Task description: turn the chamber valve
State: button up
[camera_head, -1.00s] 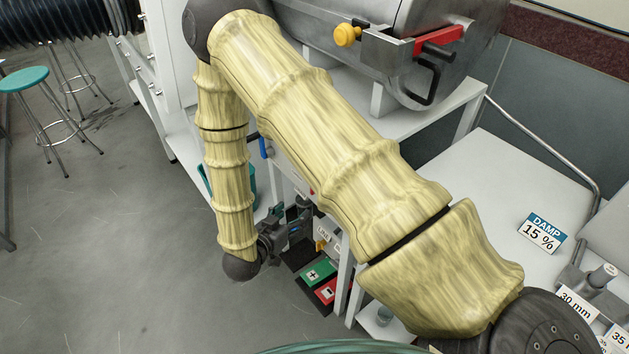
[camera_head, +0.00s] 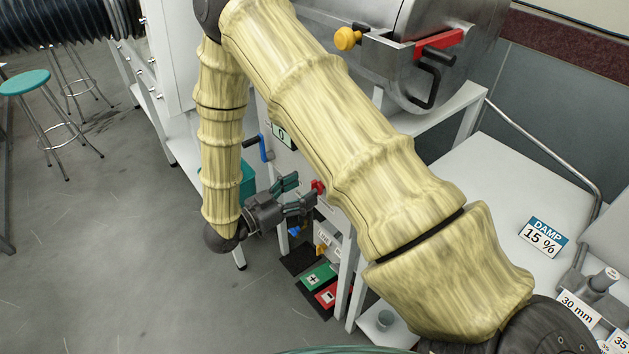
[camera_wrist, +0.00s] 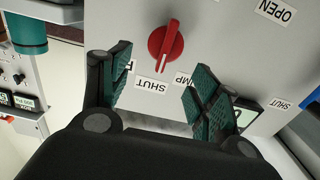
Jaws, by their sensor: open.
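A red knob (camera_wrist: 166,46) with a white pointer line sits on a grey panel (camera_wrist: 215,45) in the wrist view. Labels around it read SHUT (camera_wrist: 150,85) and, partly covered, PUMP. The knob also shows in the head view (camera_head: 318,187), just beyond my fingertips. My gripper (camera_wrist: 157,78) is open and empty, its green-padded fingers spread in front of the panel below the knob. In the head view, my gripper (camera_head: 299,192) points right toward the panel. A blue lever (camera_head: 265,148) is on the panel further up; only its edge shows in the wrist view (camera_wrist: 309,122). No visible label says chamber valve.
A small display (camera_head: 283,136) sits beside the blue lever. An OPEN label (camera_wrist: 275,11) is at the panel's top right in the wrist view. A white table leg (camera_head: 347,270) stands near my gripper. Green (camera_head: 318,276) and red signs lie below.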

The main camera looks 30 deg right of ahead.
aim_at(311, 185)
jog(key=shift+w+d+p, duration=0.2)
jog(key=shift+d+p, duration=0.1)
jog(key=shift+d, duration=2.15)
jog(key=c, duration=1)
